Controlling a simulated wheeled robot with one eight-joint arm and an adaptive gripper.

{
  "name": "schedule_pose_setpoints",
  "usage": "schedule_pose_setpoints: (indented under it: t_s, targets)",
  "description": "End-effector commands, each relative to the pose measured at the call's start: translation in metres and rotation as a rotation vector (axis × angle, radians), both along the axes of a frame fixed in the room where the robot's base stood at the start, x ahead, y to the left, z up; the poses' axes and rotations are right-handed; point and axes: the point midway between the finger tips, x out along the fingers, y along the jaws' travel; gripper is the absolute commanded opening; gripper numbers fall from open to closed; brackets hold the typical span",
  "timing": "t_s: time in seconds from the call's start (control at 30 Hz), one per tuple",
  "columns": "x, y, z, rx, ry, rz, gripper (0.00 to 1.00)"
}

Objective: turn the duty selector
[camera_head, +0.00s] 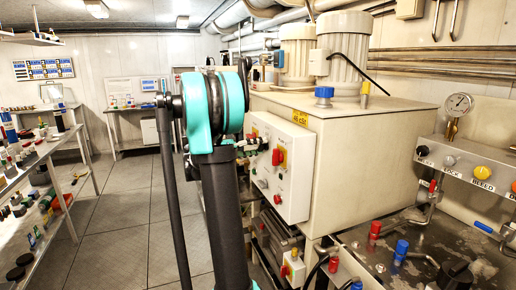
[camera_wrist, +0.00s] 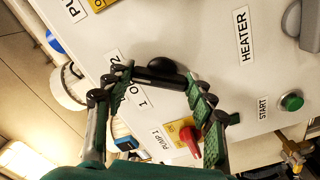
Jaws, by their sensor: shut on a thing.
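The duty selector (camera_wrist: 168,68) shows in the wrist view as a black knob with a dark bar across it, on a white panel beside a partly hidden label with "1 0". My gripper (camera_wrist: 160,82) has its green-padded fingers on both sides of this knob and is shut on it. In the head view my gripper (camera_head: 252,144) is at the left side of the white control box (camera_head: 298,165), mostly behind my arm. The knob is hidden there.
In the wrist view a red switch on a yellow plate (camera_wrist: 190,139) sits close below my right finger. A green START button (camera_wrist: 291,102) and a grey knob (camera_wrist: 297,22) are at right. In the head view, a bench with coloured knobs (camera_head: 420,262) is at lower right; floor (camera_head: 125,225) at left is clear.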

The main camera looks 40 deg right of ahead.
Motion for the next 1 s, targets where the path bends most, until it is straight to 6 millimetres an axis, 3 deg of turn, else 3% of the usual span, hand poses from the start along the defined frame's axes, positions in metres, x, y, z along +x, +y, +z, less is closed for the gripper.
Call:
schedule_pose_setpoints:
  t_s: [0.4,0.9,0.93,1.0]
  targets:
    - [-0.0007,0.0004,-0.0018,-0.033,-0.152,-0.001,0.26]
    - [-0.0006,0.0004,-0.0018,-0.037,-0.167,-0.001,0.26]
    - [-0.0006,0.0004,-0.0018,-0.036,-0.166,-0.001,0.58]
    - [-0.0005,0.0004,-0.0016,-0.037,-0.166,0.000,0.67]
